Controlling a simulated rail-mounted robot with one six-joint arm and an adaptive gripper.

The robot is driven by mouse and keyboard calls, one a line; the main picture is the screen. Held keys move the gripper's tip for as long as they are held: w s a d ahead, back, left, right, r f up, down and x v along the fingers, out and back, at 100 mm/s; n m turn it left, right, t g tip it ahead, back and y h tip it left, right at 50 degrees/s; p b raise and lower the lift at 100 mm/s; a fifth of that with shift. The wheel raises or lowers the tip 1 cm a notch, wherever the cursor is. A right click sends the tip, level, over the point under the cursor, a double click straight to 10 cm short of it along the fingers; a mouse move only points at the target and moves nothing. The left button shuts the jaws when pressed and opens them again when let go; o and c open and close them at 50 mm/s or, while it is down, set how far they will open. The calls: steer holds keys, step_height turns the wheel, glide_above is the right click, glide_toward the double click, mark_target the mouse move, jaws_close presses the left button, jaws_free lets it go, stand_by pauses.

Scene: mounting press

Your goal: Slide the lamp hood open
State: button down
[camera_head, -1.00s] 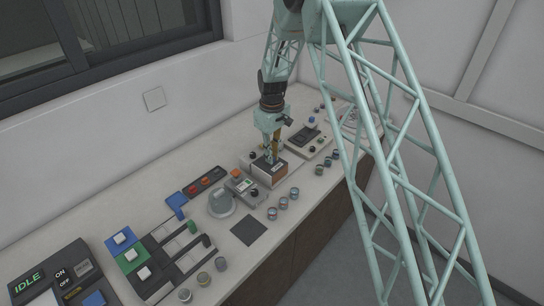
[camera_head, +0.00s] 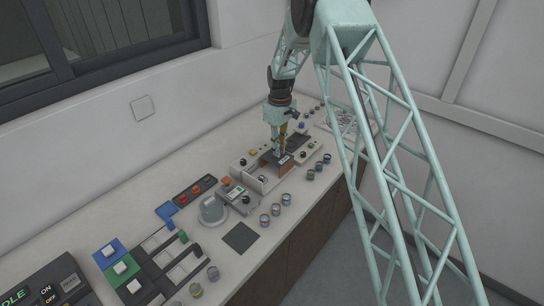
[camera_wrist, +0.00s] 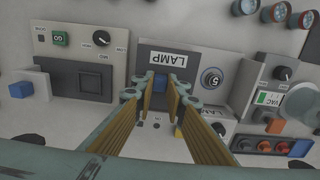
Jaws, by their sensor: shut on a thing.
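The lamp hood (camera_head: 268,160) is a small box with a brown side, on the bench in the head view. The fingers hide part of the contact. A pale base (camera_head: 256,182) shows uncovered to the left of the hood in the head view.
A numbered dial (camera_wrist: 212,78) sits close right of the LAMP plate. A VAC panel (camera_head: 239,196) and a grey dome (camera_head: 213,210) stand left of the hood. Several small jars (camera_head: 276,209) line the front. A dark mat (camera_head: 241,237) lies flat nearby.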

steer(key=shift+w+d, duration=0.15)
steer(key=shift+w, duration=0.1)
steer(key=shift+r, duration=0.1)
steer(key=c, duration=2.6)
jaws_free()
steer(key=shift+w+d, duration=0.1)
steer(key=shift+d, duration=0.1)
steer(key=shift+a+r, duration=0.1)
steer(key=shift+r, duration=0.15)
step_height(320, 180, up, 11)
steer(key=shift+r, duration=0.2)
